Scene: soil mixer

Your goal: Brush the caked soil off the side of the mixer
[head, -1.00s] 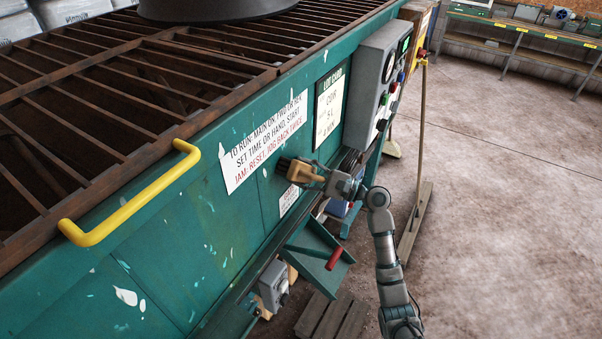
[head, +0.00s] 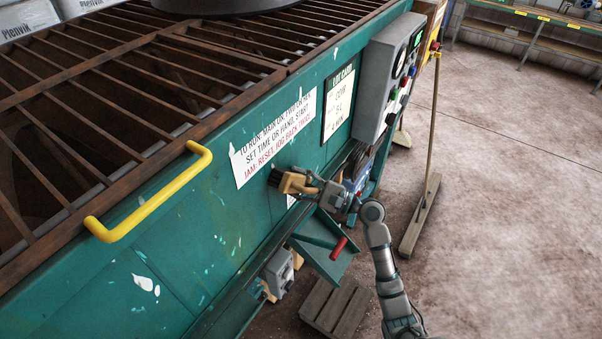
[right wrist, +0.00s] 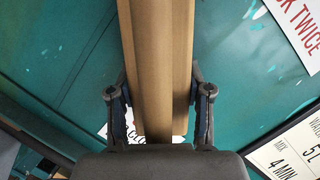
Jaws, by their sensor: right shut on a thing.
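The mixer's green side wall (head: 185,235) runs diagonally across the head view, with pale chips and streaks. I cannot make out a clear cake of soil on it. My right gripper (head: 306,187) is shut on a wooden brush (head: 291,183), whose dark bristles face the wall below the white instruction sign (head: 275,138). Whether the bristles touch the wall is hard to tell. In the right wrist view the brush's long wooden back (right wrist: 155,50) stands between both fingers (right wrist: 158,100), with the green wall behind; its bristles are hidden there. My left gripper is not in view.
A yellow handle (head: 150,198) sticks out from the wall. A grey control box (head: 388,75) is mounted farther along. A green chute with a red grip (head: 338,248) juts out below my arm, above a pallet (head: 335,306).

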